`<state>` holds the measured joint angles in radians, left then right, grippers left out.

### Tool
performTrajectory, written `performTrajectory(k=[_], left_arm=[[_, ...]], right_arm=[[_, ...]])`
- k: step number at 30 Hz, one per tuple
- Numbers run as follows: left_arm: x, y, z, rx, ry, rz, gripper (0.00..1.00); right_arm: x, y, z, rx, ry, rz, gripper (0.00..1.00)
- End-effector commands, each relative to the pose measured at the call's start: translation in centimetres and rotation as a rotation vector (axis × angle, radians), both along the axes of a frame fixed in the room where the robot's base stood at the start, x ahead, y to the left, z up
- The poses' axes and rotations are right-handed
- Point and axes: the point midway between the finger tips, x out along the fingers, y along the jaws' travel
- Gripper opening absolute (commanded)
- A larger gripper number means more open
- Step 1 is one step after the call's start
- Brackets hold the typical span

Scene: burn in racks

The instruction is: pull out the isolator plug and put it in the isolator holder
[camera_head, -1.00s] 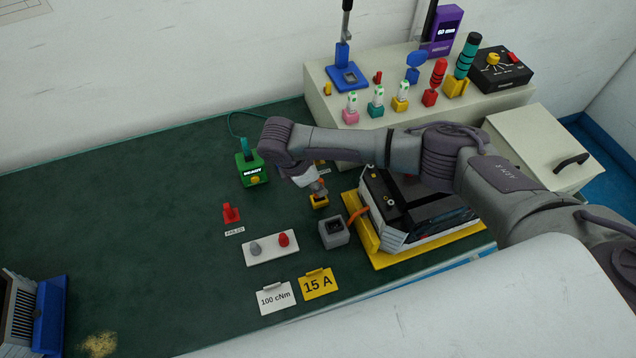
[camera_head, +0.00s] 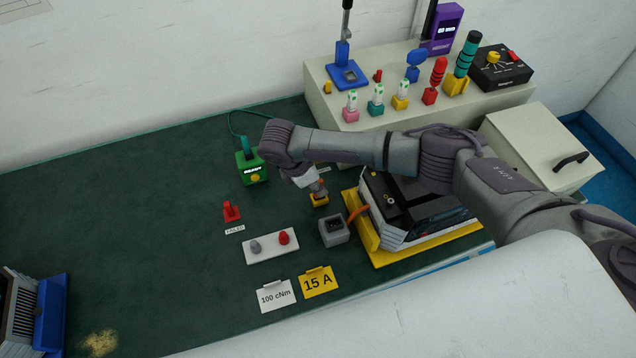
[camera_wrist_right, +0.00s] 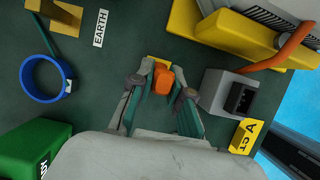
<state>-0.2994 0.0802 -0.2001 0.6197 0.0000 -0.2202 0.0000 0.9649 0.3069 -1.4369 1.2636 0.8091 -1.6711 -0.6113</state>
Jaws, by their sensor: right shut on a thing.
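My right gripper (camera_head: 317,188) points down over a small yellow block (camera_head: 320,200), which looks like the isolator holder. In the right wrist view the fingers (camera_wrist_right: 161,88) are shut on an orange plug (camera_wrist_right: 162,78), which I take as the isolator plug. The yellow block (camera_wrist_right: 158,61) shows just behind and below the plug. The plug is at the block, but the fingers hide whether it is fully seated. A grey box (camera_head: 334,232) with a dark, open socket stands beside it, joined by an orange cable to the black-and-white unit. My left gripper is not in view.
The unit (camera_head: 415,210) sits on a yellow base to the right. A green READY box (camera_head: 251,168) stands left of the gripper. The mat's left is mostly clear.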

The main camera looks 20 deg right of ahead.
Motion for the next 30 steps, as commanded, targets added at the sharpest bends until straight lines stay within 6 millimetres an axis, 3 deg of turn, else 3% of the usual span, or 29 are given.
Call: performTrajectory(k=[24, 25, 30], left_arm=[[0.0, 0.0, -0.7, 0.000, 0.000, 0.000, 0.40], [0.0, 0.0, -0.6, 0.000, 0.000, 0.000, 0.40], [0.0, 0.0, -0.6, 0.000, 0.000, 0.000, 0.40]], right_arm=[[0.0, 0.0, -1.7, 0.001, -0.001, 0.000, 0.00], [0.0, 0.0, -1.6, 0.001, -0.001, 0.000, 0.22], [0.0, 0.0, -1.6, 0.001, -0.001, 0.000, 0.47]])
